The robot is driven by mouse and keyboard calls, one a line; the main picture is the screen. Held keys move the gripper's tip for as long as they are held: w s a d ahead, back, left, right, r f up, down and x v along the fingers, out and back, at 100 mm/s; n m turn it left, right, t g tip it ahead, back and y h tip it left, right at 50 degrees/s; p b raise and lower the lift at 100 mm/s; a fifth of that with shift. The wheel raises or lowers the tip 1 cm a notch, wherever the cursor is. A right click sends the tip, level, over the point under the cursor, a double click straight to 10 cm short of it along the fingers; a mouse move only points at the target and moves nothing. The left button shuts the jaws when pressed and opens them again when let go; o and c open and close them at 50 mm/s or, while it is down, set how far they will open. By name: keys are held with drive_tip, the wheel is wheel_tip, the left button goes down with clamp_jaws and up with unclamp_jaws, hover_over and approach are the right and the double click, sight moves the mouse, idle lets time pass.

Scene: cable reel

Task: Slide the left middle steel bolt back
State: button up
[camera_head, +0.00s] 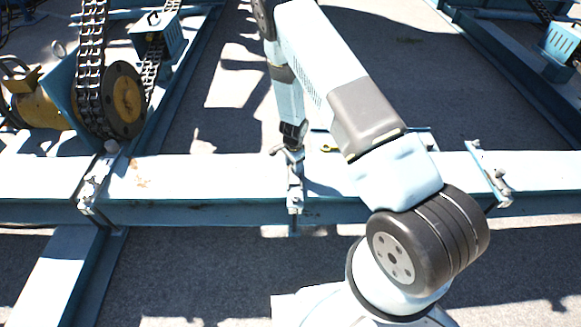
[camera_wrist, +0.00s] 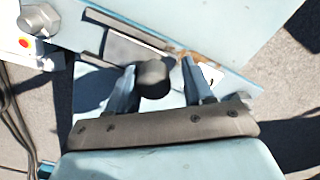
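A blue steel beam (camera_head: 230,180) crosses the head view, with a small bolted bracket (camera_head: 295,195) at its middle. My gripper (camera_head: 288,153) points down just above this bracket. In the wrist view, the two fingers of my gripper (camera_wrist: 160,85) stand apart. A dark, round-ended cylinder (camera_wrist: 153,76), which looks like a bolt end, lies between them. It is close to the left finger, with a gap to the right finger; I cannot tell whether it touches. A steel hex bolt (camera_wrist: 38,20) shows at the upper left. The rest of the middle bolt is hidden.
Similar bolted brackets sit on the beam at left (camera_head: 92,185) and right (camera_head: 490,175). A chain (camera_head: 90,70) and yellow motor (camera_head: 40,105) stand at the upper left.

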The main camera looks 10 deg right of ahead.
drive_tip(key=shift+o, duration=1.2)
wheel_tip(320, 180, up, 14)
drive_tip(key=shift+f, duration=0.15)
